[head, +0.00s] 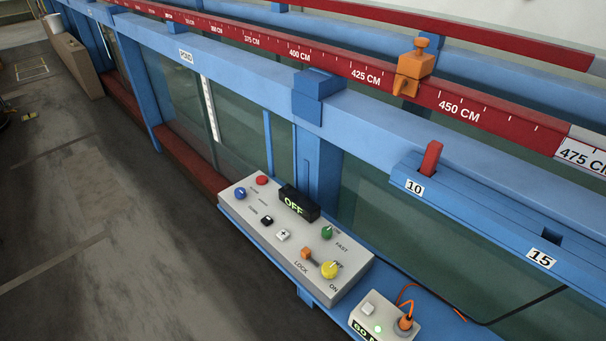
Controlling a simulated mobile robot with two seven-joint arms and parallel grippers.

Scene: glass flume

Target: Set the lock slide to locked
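The lock slide appears to be the small orange block (306,253) on the grey control box (250,215) in the head view. It sits just above the printed word LOCK, and a short dark slot seems to run from it toward the yellow knob (330,270). I cannot tell which end of the slot means locked. The black display (299,204) on the box reads OFF. Neither of my grippers is in view.
A green knob (327,232), a red button (261,180) and a blue knob (240,194) share the panel. A smaller box (385,318) with an orange cable stands at right. An orange clamp (414,70) sits on the red scale rail.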

